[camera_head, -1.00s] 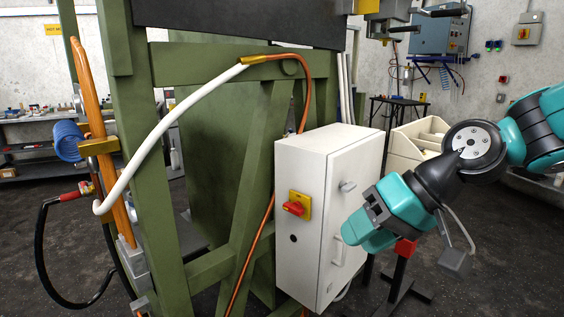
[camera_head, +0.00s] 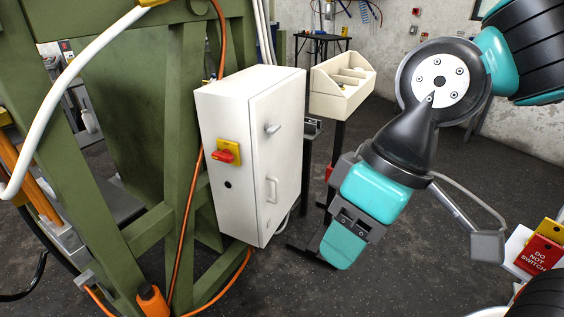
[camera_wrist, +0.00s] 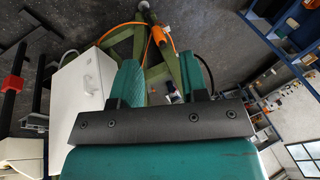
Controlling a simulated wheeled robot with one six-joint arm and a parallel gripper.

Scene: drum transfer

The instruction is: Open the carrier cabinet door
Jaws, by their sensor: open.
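The white cabinet (camera_head: 232,160) hangs on the green frame in the head view. Its door (camera_head: 276,150) faces right and looks shut. The door carries a grey latch knob (camera_head: 272,128) high up and a white pull handle (camera_head: 271,190) lower down. A red and yellow switch (camera_head: 228,153) is on the side face. My teal gripper (camera_head: 345,248) is to the right of the cabinet, apart from it and pointing down.
A cream compartment bin (camera_head: 340,88) on a stand is behind the cabinet to the right. The green frame (camera_head: 160,225) and an orange cable (camera_head: 185,225) are at left. A red "do not switch" sign (camera_head: 541,252) is at lower right. Open floor lies right of the cabinet.

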